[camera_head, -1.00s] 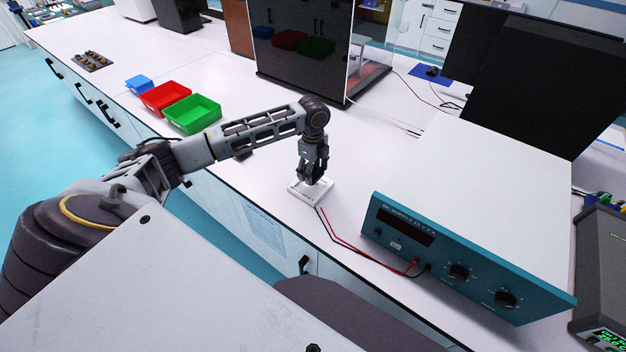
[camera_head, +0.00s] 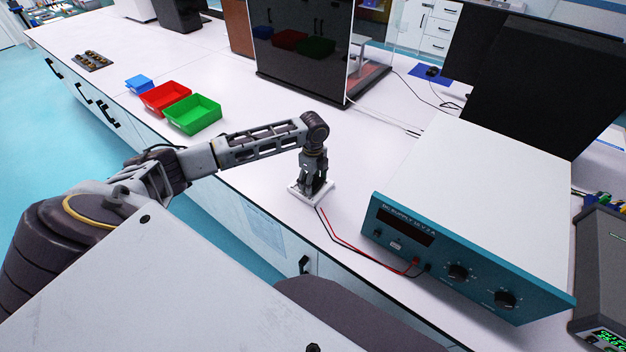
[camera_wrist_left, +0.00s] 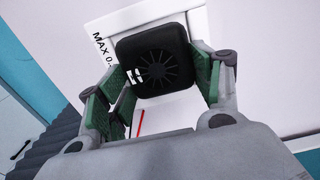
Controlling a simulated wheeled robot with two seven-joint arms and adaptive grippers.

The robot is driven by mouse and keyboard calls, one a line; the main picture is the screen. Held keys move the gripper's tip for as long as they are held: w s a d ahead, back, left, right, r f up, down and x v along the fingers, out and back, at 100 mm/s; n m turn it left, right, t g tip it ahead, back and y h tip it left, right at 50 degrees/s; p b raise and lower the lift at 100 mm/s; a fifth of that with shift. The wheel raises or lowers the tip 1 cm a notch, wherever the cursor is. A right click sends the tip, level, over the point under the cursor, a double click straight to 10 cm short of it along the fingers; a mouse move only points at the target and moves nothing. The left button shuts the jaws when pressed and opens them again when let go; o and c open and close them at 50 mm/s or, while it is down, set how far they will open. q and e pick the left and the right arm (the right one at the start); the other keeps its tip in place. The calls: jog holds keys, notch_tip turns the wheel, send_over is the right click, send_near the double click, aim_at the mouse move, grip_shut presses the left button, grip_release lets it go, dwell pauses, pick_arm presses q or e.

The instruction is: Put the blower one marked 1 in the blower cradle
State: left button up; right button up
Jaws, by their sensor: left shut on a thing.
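The blower (camera_wrist_left: 152,58), a black squarish fan with a round slotted face and a small white mark I cannot read, sits between the green pads of my left gripper (camera_wrist_left: 160,80). My left gripper (camera_head: 314,186) is shut on it. The blower cradle (camera_head: 327,193) is a white block near the bench's front edge, right under the fingers. In the left wrist view the cradle (camera_wrist_left: 102,28) shows behind the blower, with "MAX 0-" printed on it. I cannot tell whether the blower is seated or just above. The fingers mostly hide it in the head view. My right gripper is not in view.
Red and black leads (camera_head: 340,240) run from the cradle to the teal DC supply (camera_head: 400,235) at right. Green (camera_head: 192,113), red (camera_head: 165,98) and blue (camera_head: 139,84) bins stand at left. A dark glass-fronted cabinet (camera_head: 300,50) stands behind. The bench between is clear.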

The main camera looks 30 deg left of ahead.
pick_arm(q)
jog(key=o, duration=1.1)
notch_tip(320, 180, up, 12)
jog(key=shift+r, duration=0.1)
dwell(0.6)
